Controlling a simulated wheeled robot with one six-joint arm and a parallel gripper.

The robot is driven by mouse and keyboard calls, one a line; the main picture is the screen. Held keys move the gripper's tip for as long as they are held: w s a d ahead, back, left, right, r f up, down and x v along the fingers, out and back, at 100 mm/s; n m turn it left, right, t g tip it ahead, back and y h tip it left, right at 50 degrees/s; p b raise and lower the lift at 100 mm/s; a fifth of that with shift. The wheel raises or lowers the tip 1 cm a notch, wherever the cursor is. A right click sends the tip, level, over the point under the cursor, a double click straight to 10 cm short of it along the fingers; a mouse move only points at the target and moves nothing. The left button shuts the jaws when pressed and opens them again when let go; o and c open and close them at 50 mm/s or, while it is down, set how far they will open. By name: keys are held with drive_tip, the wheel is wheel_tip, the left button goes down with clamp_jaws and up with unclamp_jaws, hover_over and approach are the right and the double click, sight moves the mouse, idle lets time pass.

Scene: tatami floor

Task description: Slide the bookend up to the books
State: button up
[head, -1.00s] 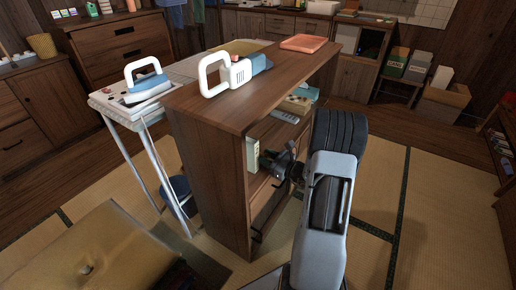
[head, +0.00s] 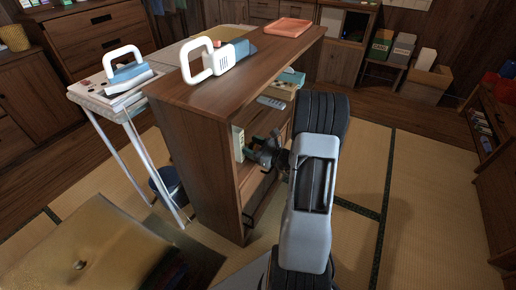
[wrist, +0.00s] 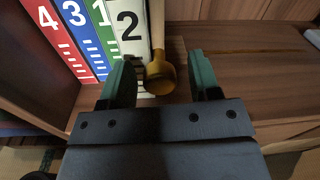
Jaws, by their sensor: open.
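Several upright books, white, green, blue and red with large numbers, stand in the shelf; in the wrist view the white book marked 2 (wrist: 127,22) is nearest my gripper. A mustard-yellow rounded knob (wrist: 160,76), seemingly the bookend's handle, is just right of that book. My gripper (wrist: 162,84) is open, with one green finger on each side of the knob; I cannot tell whether either touches it. In the head view my gripper (head: 266,152) reaches into the shelf's open side, beside a pale book (head: 239,143). The bookend is hidden there.
The wooden shelf unit (head: 212,178) has a top board above my gripper, carrying a white-handled device (head: 222,60) and an orange tray (head: 288,27). The shelf board (wrist: 255,62) is bare right of the knob. Tatami floor (head: 430,190) is clear on the right.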

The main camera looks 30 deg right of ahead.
drive_tip(key=p+v, duration=0.2)
drive_tip(key=v, duration=1.1)
drive_tip(key=shift+s+p, duration=0.3)
drive_tip(key=shift+d, duration=0.15)
